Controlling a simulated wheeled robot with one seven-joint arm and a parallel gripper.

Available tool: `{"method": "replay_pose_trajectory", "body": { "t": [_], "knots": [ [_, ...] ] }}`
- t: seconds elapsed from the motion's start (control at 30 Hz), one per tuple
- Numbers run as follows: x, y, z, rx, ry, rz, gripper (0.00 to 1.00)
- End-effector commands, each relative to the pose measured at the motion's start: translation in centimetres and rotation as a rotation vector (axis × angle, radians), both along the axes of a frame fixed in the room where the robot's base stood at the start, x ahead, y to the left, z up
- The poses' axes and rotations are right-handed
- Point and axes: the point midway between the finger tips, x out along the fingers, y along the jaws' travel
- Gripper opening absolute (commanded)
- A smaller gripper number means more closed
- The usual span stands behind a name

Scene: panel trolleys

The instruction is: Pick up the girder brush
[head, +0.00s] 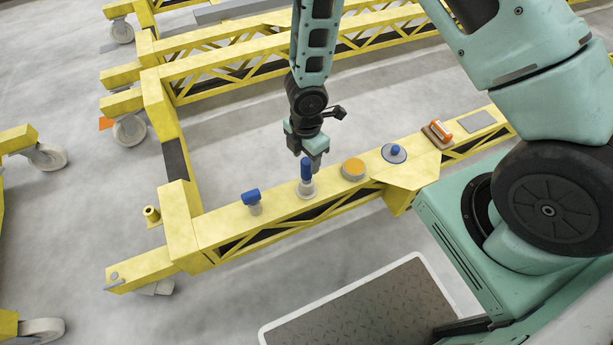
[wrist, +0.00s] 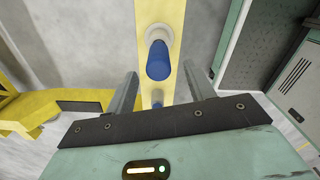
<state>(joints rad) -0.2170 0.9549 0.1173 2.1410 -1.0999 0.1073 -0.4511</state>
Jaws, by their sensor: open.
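The girder brush, as I take it, is the upright blue handle on a round pale base (head: 306,172), standing on the top of a yellow girder (head: 225,222). In the wrist view, the blue handle (wrist: 158,62) and its white base show ahead, between the two fingers in the picture. My gripper (head: 312,158) is open and empty, pointing down just above and behind the handle's top. The wrist view shows its grey fingers (wrist: 161,72) spread apart. The head view does not show clearly whether a finger touches the handle.
Along the same girder stand a blue-topped tool (head: 251,198) at left, then to the right an orange-topped disc (head: 353,168), a grey disc with blue knob (head: 394,153), an orange-handled block (head: 438,133) and a grey plate (head: 477,121). More yellow trolley frames (head: 220,65) stand behind.

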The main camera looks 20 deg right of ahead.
Motion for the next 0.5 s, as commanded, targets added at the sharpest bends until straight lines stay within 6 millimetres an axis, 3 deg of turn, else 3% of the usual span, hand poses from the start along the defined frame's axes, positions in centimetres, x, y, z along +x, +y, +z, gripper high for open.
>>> {"method": "replay_pose_trajectory", "body": {
  "t": [0.23,0.5],
  "knots": [
    [0.0,-0.1,-1.6,0.000,0.001,-0.001,0.54],
    [0.2,-0.2,-5.5,-0.001,0.001,0.001,0.54]
  ]
}}
